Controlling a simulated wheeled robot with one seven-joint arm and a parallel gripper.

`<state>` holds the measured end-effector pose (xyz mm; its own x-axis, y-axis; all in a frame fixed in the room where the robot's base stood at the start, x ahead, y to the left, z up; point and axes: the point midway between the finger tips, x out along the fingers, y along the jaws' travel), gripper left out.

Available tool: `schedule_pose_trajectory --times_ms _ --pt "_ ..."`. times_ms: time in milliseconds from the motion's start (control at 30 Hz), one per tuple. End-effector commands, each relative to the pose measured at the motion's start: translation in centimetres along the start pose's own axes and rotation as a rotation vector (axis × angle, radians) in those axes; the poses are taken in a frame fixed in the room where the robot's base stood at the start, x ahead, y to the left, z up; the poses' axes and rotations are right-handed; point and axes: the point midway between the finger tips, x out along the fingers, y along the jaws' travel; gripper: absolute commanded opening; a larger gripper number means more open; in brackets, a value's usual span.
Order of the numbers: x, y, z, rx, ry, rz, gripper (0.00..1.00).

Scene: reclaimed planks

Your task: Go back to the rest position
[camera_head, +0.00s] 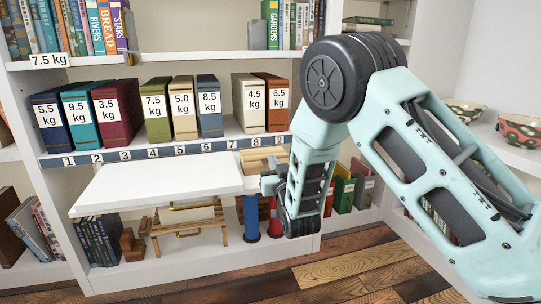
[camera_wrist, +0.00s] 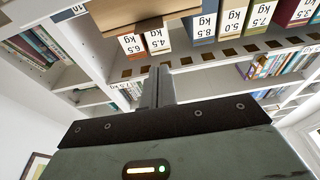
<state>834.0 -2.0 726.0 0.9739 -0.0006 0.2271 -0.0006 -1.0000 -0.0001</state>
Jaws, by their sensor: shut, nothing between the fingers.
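My gripper (camera_head: 268,183) is at the end of my bent arm, in front of the shelf near the right end of the numbered strip (camera_head: 165,152). In the wrist view its two fingers (camera_wrist: 158,88) are shut together with nothing between them. Above the strip stand weight-labelled binders: 5.5, 9.5 and 3.5 kg (camera_head: 118,115), then 7.5, 5.0 and 8.5 kg (camera_head: 210,105), then 4.5 kg (camera_head: 249,103) and 6.5 kg (camera_head: 277,103). The wrist view shows them upside down. My arm hides the shelf right of the 6.5 kg binder.
A white board (camera_head: 155,185) juts out below the strip, left of my gripper. A pale wooden piece (camera_head: 262,158) is close behind the gripper. Below are a small wooden stand (camera_head: 190,225) and a blue cylinder (camera_head: 251,218). Patterned bowls (camera_head: 520,131) sit on the right shelf. Plank floor is open in front.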

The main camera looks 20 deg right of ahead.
Motion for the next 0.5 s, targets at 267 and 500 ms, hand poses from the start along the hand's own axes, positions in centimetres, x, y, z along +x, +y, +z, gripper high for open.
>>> schedule_pose_trajectory --times_ms 267,500 --pt "-4.3 -0.1 0.5 0.000 -0.002 -0.001 0.00" --pt "-5.2 -0.9 0.5 0.028 -0.076 -0.011 0.00"
